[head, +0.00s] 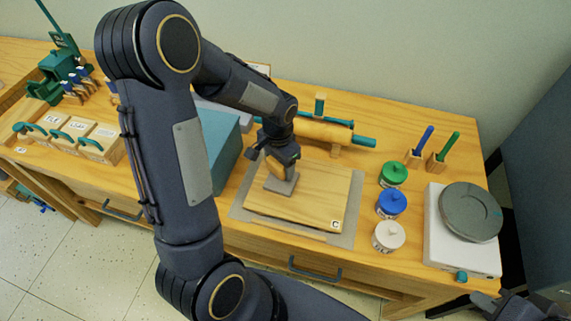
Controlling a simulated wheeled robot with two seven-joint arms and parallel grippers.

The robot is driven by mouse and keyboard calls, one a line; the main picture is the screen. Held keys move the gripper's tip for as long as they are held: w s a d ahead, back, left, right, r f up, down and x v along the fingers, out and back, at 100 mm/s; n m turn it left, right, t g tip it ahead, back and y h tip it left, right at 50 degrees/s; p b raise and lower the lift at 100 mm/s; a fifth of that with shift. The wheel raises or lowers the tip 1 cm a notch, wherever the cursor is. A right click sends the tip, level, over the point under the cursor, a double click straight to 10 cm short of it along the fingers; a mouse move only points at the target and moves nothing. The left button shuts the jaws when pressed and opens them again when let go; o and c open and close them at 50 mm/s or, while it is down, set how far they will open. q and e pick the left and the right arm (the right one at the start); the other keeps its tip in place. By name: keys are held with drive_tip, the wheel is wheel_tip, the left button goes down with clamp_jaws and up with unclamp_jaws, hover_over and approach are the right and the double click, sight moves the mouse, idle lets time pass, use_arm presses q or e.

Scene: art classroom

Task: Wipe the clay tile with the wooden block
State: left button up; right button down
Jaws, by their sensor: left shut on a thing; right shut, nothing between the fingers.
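The clay tile (281,186) is a small grey slab lying on the left part of a pale wooden board (305,208). My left gripper (286,160) is over the tile, pointing down, and is shut on the wooden block (279,169). Only a little of the tan block shows between the fingers and the tile. The block is at or just above the tile's upper part; I cannot tell whether they touch. My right gripper (468,304) is shut and empty at the bottom right, low in front of the table, partly cut off by the frame.
The board lies on a grey mat (239,207). A teal box (222,140) stands to its left and a rolling pin (320,131) behind it. Green, blue and white-lidded jars (389,237) and a white potter's wheel (468,217) stand to its right. Handled boxes (98,143) are far left.

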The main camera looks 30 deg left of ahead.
use_arm(q)
drive_tip(key=shift+s+a+r, duration=0.1)
drive_tip(key=shift+a, duration=0.8)
drive_tip(key=shift+f, duration=0.25)
drive_tip(key=shift+d+f+b, duration=0.2)
drive_tip(key=shift+d+b, duration=0.35)
drive_tip(key=shift+d, duration=1.5)
drive_tip(key=shift+c, duration=0.4)
drive_tip(key=shift+r+p, duration=0.45)
drive_tip(key=shift+r, duration=0.1)
drive_tip(key=r+p, duration=0.2)
drive_tip(key=r, duration=0.1)
drive_tip(key=r+p, duration=0.2)
drive_tip(key=shift+w+r, duration=0.1)
drive_tip(key=shift+w, duration=0.15)
